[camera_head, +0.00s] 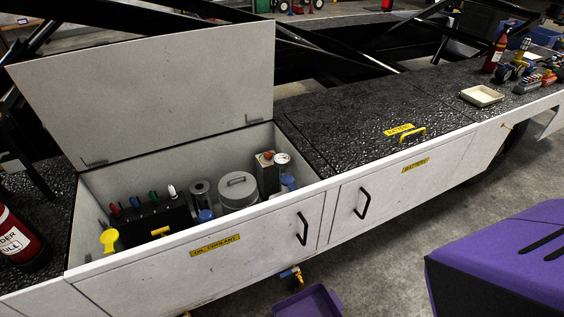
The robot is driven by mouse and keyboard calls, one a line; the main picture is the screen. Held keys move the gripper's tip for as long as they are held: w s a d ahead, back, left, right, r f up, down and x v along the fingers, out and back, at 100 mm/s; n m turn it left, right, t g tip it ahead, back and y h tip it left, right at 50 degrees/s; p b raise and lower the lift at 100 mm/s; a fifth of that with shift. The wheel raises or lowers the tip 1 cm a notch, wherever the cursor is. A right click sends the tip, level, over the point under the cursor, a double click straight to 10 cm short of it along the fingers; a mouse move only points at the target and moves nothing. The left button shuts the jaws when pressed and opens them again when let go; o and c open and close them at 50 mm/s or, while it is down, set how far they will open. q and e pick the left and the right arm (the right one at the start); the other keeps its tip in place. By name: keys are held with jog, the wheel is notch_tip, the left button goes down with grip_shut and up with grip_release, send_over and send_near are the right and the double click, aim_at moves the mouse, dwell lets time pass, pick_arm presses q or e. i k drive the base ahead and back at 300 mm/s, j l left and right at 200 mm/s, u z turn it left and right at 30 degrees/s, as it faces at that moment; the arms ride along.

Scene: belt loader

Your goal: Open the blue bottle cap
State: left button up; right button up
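An open white compartment (93,187) labelled "OIL COOLANT" is at the left, with its lid (150,90) raised. Inside, one round blue cap (205,215) is near the front wall, left of a grey lidded canister (238,190). A second round blue cap (288,182) is near the right wall, in front of a grey box with a gauge (268,172). Both caps appear in place; the bodies beneath are mostly hidden by the front wall. I cannot tell which one is the bottle cap named in the task. Neither gripper is in view.
Black levers with coloured knobs (145,205) and a yellow cap (109,238) fill the compartment's left side. A red extinguisher (22,240) stands left. The dark deck (370,105) is mostly clear, with a tray (481,95) farther right. A purple bin (310,302) is below.

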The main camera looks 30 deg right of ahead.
aim_at(286, 180)
jog(key=j+z, duration=0.15)
jog(key=z, duration=0.35)
jog(key=j+z, duration=0.15)
jog(key=z, duration=0.35)
jog(key=j+z, duration=0.1)
jog(key=z, duration=0.35)
jog(key=j+z, duration=0.15)
jog(key=z, duration=0.35)
jog(key=k+l, duration=0.05)
